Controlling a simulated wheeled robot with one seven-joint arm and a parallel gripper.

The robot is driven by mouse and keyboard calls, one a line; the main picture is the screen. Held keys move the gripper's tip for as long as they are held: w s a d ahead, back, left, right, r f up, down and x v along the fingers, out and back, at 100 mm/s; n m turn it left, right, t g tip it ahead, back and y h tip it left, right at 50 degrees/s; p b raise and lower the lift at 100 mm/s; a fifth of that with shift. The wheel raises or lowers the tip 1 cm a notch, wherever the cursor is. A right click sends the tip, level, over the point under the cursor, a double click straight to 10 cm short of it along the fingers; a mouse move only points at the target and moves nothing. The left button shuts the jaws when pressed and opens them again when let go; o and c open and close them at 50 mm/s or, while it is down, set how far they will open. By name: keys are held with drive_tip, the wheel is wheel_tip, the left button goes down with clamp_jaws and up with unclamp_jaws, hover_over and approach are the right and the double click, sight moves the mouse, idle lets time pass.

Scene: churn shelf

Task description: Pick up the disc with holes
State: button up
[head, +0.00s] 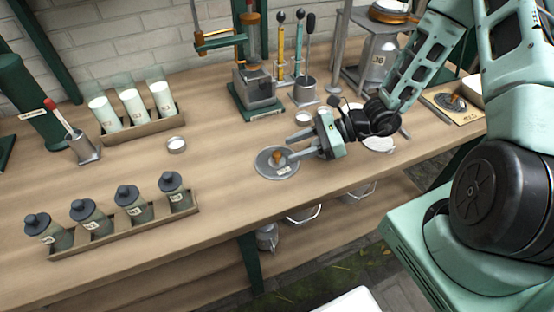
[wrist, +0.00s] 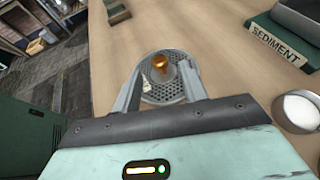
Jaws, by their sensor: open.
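The disc with holes (head: 271,169) is a round grey perforated plate with an orange-brown knob on top and a small pale label. It lies flat on the wooden bench near the front edge. The wrist view shows the two fingers (wrist: 164,88) spread on either side of the knob, with nothing held. Whether they touch the disc I cannot tell.
A rack of dark-lidded jars (head: 120,222) stands at the left front. A tray of white cylinders (head: 142,127) and a small round dish (head: 176,145) are behind it. A green-based press (head: 258,95) stands behind the disc. The bench left of the disc is clear.

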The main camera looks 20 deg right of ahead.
sight(280, 153)
drive_tip(key=x, duration=0.5)
drive_tip(key=shift+a+f, duration=0.15)
drive_tip(key=shift+a, duration=0.2)
clamp_jaws()
